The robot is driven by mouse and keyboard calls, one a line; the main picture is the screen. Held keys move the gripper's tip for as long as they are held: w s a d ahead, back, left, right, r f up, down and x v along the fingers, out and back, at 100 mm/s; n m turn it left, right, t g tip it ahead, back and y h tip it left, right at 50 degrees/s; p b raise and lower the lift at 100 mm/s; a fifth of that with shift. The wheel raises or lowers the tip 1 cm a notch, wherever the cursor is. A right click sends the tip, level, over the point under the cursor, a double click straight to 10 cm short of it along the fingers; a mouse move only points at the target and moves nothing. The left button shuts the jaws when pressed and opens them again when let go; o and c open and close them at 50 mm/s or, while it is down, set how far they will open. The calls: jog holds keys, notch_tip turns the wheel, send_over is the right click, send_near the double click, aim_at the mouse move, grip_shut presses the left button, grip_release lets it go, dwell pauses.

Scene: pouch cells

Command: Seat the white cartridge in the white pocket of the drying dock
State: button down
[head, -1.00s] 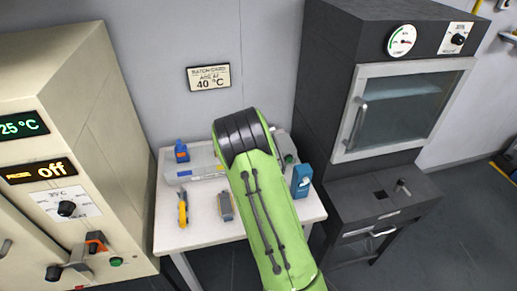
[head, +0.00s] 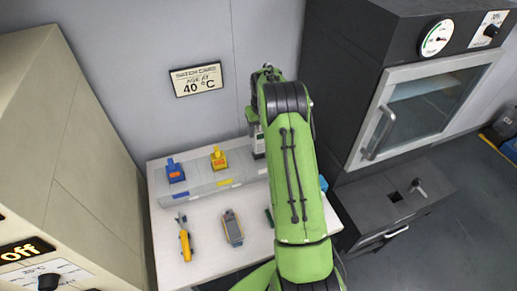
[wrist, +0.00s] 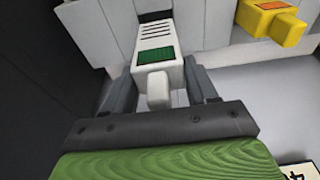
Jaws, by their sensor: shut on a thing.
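The white cartridge (wrist: 155,42), with dark vent slits and a green label, is between the two fingers of my gripper (wrist: 158,85) in the wrist view. My gripper is shut on it. Its far end is at a dark opening of the grey drying dock (wrist: 92,28); I cannot tell how deep it sits. In the head view a small part of the white cartridge (head: 258,147) shows left of my arm, at the right part of the dock (head: 203,186). My arm hides the white pocket and most of my gripper there.
A blue cartridge (head: 175,171) and a yellow cartridge (head: 219,158) stand in the dock to the left. A yellow tool (head: 185,243) and a grey-orange meter (head: 233,227) lie on the table (head: 208,262). A dark oven cabinet (head: 335,120) stands close on the right.

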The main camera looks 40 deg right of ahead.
aim_at(260, 143)
notch_tip(260, 143, down, 7)
jog(key=shift+f, duration=0.15)
jog(key=shift+f, duration=0.25)
jog(key=shift+c, duration=1.6)
grip_release()
jog(key=shift+r, duration=0.1)
